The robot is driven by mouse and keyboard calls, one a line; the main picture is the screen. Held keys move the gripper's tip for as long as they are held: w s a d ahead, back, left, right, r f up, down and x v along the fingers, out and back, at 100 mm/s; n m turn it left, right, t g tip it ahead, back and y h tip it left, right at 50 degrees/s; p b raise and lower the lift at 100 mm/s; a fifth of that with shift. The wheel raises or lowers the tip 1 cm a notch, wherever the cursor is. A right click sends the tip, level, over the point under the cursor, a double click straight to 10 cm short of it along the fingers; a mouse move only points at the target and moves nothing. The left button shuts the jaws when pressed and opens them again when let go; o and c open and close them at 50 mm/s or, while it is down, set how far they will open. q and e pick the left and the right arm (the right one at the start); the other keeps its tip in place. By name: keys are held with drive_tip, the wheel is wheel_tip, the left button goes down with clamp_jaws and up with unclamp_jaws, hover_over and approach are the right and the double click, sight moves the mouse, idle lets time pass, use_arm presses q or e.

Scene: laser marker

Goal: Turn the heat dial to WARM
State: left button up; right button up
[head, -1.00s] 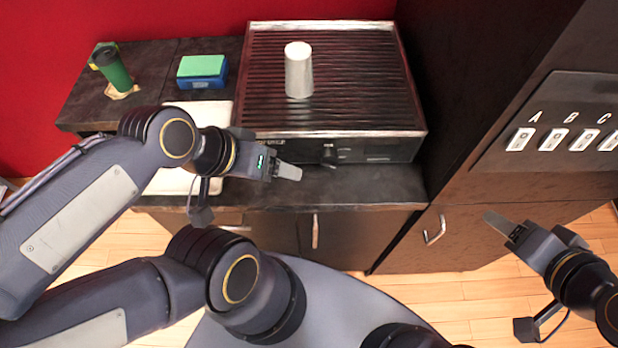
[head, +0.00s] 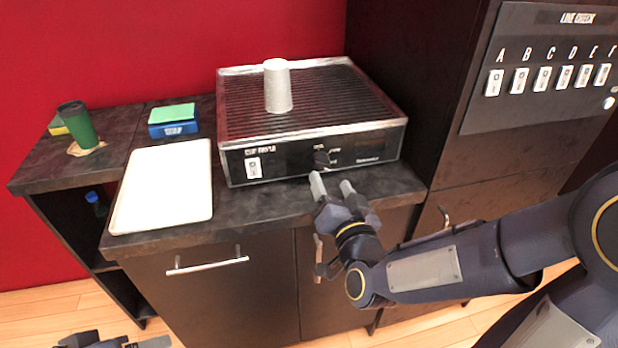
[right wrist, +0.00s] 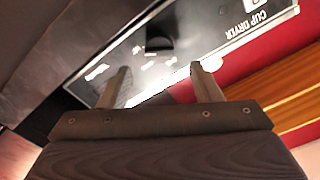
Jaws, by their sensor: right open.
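The heat dial (head: 322,158) is a small black knob on the front panel of the cup dryer (head: 230,158). Small white marks surround it, too small to read, so I cannot tell its setting. My right gripper (head: 332,184) is open and empty, just in front of and below the dial. In the right wrist view the dark dial (right wrist: 157,45) lies beyond the two spread fingertips (right wrist: 160,72), apart from them. My left gripper (head: 115,343) shows only partly at the bottom left edge, away from the dryer; its jaw opening is unclear.
A white cup (head: 278,88) stands upside down on the ribbed dryer top. A labelled switch panel (head: 540,100) is on the right. The counter edge runs below the dryer.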

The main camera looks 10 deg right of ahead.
sight(324, 166)
drive_tip(key=w, duration=0.6)
drive_tip(key=shift+w+a, duration=0.1)
drive_tip(key=shift+c, duration=0.2)
drive_tip(key=c, duration=0.9)
